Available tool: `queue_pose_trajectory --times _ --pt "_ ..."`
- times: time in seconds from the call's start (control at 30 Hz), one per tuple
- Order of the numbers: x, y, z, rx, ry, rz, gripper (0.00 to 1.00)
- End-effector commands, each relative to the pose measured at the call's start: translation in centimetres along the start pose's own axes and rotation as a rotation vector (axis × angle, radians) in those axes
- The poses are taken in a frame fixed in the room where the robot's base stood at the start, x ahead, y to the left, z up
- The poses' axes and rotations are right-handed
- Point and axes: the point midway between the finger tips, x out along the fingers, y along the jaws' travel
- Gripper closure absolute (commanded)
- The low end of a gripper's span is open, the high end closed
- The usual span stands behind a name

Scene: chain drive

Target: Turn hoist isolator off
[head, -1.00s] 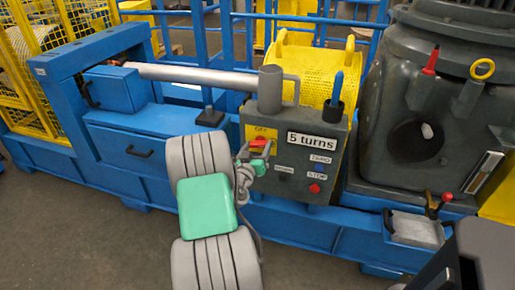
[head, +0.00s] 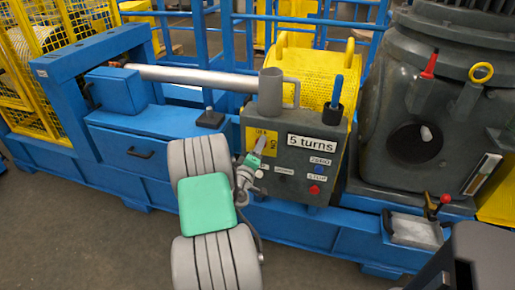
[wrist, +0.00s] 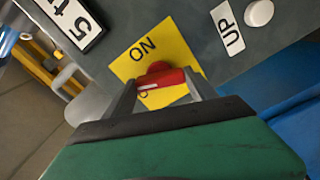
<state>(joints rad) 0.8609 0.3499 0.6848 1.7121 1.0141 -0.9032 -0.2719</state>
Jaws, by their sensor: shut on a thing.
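The hoist isolator is a red handle (wrist: 163,87) with a white line, on a yellow plate (wrist: 133,66) fixed to the dark grey control box (head: 312,165). In the wrist view an ON label shows on the plate above the handle. A second label is mostly hidden behind the handle and a finger. My gripper (wrist: 161,90) has a finger on each side of the handle and is shut on it. In the head view my gripper (head: 260,146) reaches the yellow plate (head: 254,134) from below and covers the handle.
In the wrist view a white button (wrist: 259,13) stands by an UP label (wrist: 231,33). A grey mug (head: 271,92) and a dark cup (head: 332,114) stand on top.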

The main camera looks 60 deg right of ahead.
Motion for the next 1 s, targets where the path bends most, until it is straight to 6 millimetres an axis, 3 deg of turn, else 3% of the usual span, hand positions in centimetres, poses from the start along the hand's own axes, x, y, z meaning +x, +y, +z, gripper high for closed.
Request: queue_pose_trajectory --times 0.5,1.0 --pt "-0.02 -0.02 -0.02 -0.351 0.0 -0.001 0.75" --pt "-0.02 -0.11 0.01 -0.416 0.0 0.0 0.75"
